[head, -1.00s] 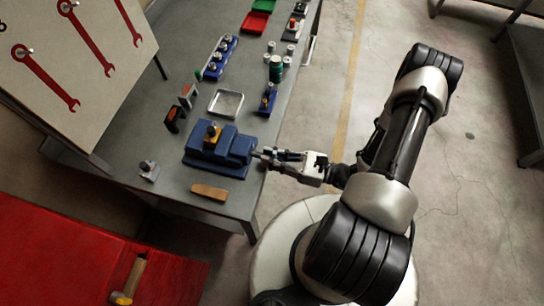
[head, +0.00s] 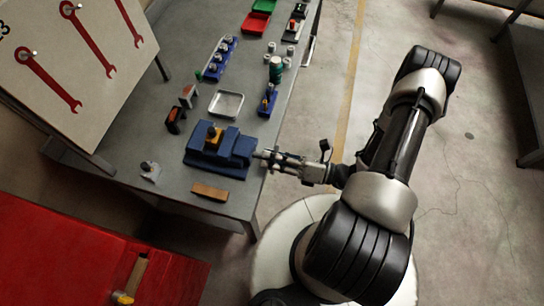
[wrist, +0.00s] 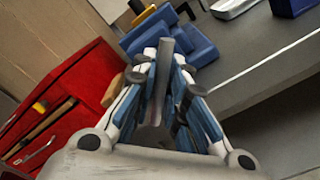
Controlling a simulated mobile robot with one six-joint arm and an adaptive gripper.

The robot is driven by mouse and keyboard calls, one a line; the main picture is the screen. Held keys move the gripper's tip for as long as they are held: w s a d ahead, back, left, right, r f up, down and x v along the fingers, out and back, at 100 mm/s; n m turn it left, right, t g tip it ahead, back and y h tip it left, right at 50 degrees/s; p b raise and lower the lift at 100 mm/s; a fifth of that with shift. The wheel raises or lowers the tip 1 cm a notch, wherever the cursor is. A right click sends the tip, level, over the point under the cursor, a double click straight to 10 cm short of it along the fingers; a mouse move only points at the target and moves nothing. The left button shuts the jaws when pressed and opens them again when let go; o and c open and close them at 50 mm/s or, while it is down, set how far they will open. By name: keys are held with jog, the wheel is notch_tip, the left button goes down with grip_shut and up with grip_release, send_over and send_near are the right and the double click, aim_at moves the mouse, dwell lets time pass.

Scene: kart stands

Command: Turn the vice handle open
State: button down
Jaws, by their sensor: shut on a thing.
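The blue vice (head: 222,150) stands near the front right edge of the grey workbench, with a yellow-orange part (head: 212,137) at its jaws. In the wrist view the vice (wrist: 172,35) is straight ahead of my gripper. My gripper (head: 268,156) reaches in from the right at the vice's handle side, just past the bench edge. In the wrist view the fingers of my gripper (wrist: 163,75) are shut on the grey bar of the vice handle (wrist: 165,60), which runs between them. In the head view the fingers mostly hide the handle.
A wooden block (head: 210,192) lies in front of the vice, and a small grey part (head: 150,171) is to its left. A metal tray (head: 226,103) and a blue holder (head: 267,103) lie behind. A red surface (head: 60,255) with a hammer is at lower left.

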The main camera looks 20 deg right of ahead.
jog(key=m, duration=1)
jog(key=shift+s+p, duration=0.1)
jog(key=shift+p, duration=0.2)
jog(key=shift+m, duration=0.3)
jog(key=c, duration=1.5)
grip_release()
jog(key=shift+s+d, duration=0.2)
jog(key=shift+d, duration=0.3)
jog(key=v, duration=1.1)
jog(key=shift+s+a, duration=0.1)
